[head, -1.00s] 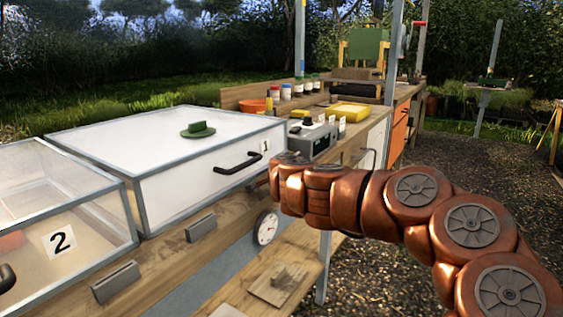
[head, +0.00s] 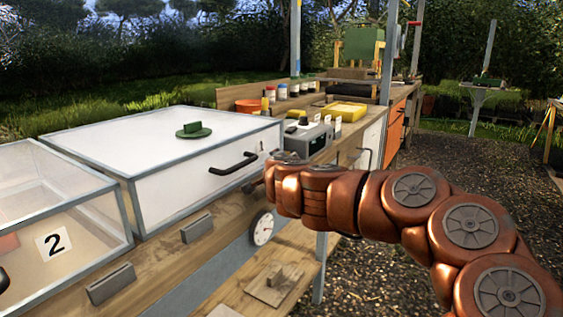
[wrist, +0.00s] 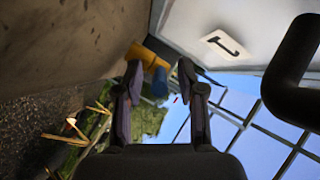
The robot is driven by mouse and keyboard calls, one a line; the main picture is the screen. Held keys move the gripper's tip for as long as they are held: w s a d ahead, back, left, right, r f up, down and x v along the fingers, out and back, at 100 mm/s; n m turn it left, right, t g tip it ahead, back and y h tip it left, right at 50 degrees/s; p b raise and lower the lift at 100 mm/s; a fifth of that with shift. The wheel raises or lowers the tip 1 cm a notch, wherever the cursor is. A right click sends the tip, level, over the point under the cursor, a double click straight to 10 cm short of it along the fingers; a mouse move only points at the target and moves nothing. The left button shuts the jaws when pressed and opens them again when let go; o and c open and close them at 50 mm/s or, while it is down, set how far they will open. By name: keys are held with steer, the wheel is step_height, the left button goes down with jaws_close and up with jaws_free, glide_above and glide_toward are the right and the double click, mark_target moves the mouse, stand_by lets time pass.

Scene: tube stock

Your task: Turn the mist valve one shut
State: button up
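A valve-like part with a yellow body (wrist: 147,57) and a blue end (wrist: 160,82) shows in the wrist view, ahead of my gripper (wrist: 159,78). It is probably mist valve one; its setting cannot be told. My gripper is open, its two dark fingers apart on either side of the blue end in the picture. I see no contact, and the remaining distance is unclear. In the head view my copper-coloured arm reaches to the front of the bench by the closed white frame (head: 165,150); it hides the gripper and valve there.
A black handle (wrist: 290,85) on the frame marked 1 stands close to the right of my gripper. Clear frame 2 (head: 55,243) is at the left. A round gauge (head: 262,228) and a lower shelf board (head: 270,285) lie below the arm. Open gravel (head: 470,180) lies right.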

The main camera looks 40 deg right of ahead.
steer(key=v, duration=0.7)
